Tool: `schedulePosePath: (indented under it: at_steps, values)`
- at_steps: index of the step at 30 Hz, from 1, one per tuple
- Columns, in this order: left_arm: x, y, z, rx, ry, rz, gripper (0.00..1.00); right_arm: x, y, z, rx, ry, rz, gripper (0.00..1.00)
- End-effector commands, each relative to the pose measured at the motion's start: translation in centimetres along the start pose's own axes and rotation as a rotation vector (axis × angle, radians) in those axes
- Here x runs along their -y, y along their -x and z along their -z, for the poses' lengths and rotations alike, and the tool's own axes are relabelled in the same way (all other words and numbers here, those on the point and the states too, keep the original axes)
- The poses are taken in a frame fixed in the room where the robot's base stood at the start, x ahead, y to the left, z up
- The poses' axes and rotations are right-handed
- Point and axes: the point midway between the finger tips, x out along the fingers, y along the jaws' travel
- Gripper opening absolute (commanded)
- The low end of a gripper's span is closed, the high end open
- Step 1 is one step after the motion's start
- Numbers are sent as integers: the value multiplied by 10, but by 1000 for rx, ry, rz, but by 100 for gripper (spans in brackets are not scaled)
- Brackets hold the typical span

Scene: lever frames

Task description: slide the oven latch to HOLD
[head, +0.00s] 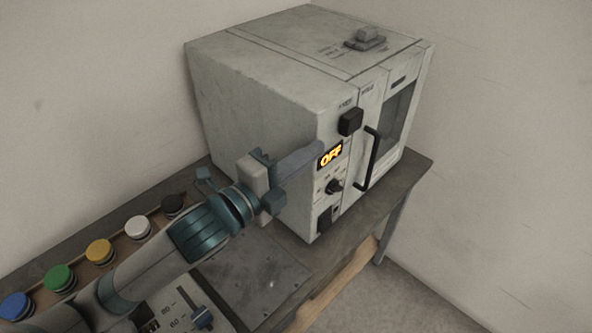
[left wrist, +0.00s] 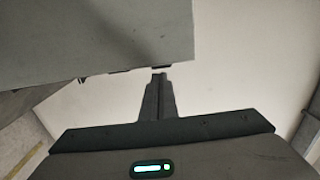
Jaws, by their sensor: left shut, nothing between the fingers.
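The oven (head: 255,105) is a pale grey box at the back of the bench, with an orange display reading OFF (head: 330,155). On its top is a small grey sliding piece (head: 368,37) on a dark plate, with small labels beside it that I cannot read; it looks like the latch. My left gripper (head: 318,151) is shut and empty, its fingers pointing right in front of the oven's near side, close to the display and well below the sliding piece. In the left wrist view its closed fingers (left wrist: 157,92) show below a grey panel. My right gripper is not in view.
The oven front has a black square block (head: 350,121), a black door handle (head: 369,158) and a round knob (head: 334,186). Several coloured round buttons (head: 99,251) line the bench at left. A slider panel (head: 203,318) is at the bottom. Space above the oven is clear.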

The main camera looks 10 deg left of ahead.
Motion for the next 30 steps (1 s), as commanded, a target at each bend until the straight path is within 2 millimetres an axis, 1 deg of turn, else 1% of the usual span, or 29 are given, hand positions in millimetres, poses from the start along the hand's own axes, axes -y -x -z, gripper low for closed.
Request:
schedulePosePath:
  at_steps: [1,6,12,17,27,30]
  values:
    - [3,-10,0,1,1,1,0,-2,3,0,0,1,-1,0]
    - [5,-38,0,1,2,-1,0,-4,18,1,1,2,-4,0]
    - [3,-60,0,0,1,-1,0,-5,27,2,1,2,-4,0]
    - [1,-67,0,0,-1,0,0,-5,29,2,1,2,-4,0]
    - [0,-68,0,0,-1,0,0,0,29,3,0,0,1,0]
    - [1,-73,0,0,0,0,0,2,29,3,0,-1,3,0]
